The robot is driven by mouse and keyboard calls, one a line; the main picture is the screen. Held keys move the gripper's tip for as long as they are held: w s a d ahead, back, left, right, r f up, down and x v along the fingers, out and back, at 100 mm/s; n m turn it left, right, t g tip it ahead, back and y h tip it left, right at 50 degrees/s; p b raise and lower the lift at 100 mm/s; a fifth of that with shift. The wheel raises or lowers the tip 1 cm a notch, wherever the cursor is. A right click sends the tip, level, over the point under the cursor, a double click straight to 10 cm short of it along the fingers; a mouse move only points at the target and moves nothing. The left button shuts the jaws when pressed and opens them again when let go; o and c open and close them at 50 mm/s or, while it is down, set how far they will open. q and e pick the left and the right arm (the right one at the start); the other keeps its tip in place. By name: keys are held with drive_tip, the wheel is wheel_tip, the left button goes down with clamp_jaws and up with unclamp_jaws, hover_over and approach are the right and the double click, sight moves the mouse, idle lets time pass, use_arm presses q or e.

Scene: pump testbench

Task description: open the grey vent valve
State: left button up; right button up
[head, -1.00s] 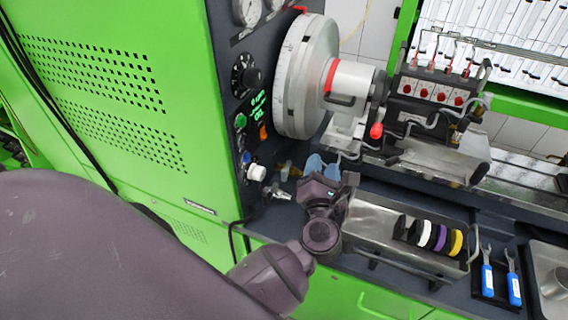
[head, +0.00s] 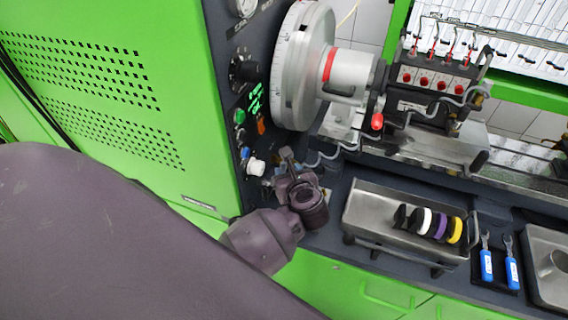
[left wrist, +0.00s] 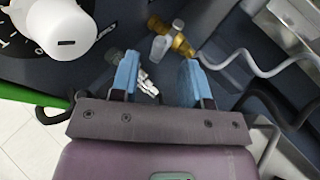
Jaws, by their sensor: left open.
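In the left wrist view, a small valve with a brass body (left wrist: 181,43) and a pale grey handle (left wrist: 160,47) is just beyond my fingertips. A silvery fitting (left wrist: 145,82) with a dark cap shows between the fingers. I cannot tell for certain which of the two is the grey vent valve. My left gripper (left wrist: 158,72) is open, with blue fingers apart and nothing held. In the head view my left gripper (head: 290,172) is at the bench panel's lower corner, and its wrist hides most of the fittings there. My right gripper is not in view.
A white knob (head: 256,167) on the dark panel is close beside the gripper; it is large in the left wrist view (left wrist: 62,30). Grey hoses (left wrist: 240,70) run close by on the right. A metal tray (head: 375,215) with coloured rings stands right of my wrist.

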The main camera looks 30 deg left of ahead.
sight(284, 165)
use_arm(q)
drive_tip(key=shift+x, duration=2.45)
drive_tip(key=shift+c, duration=0.2)
clamp_jaws()
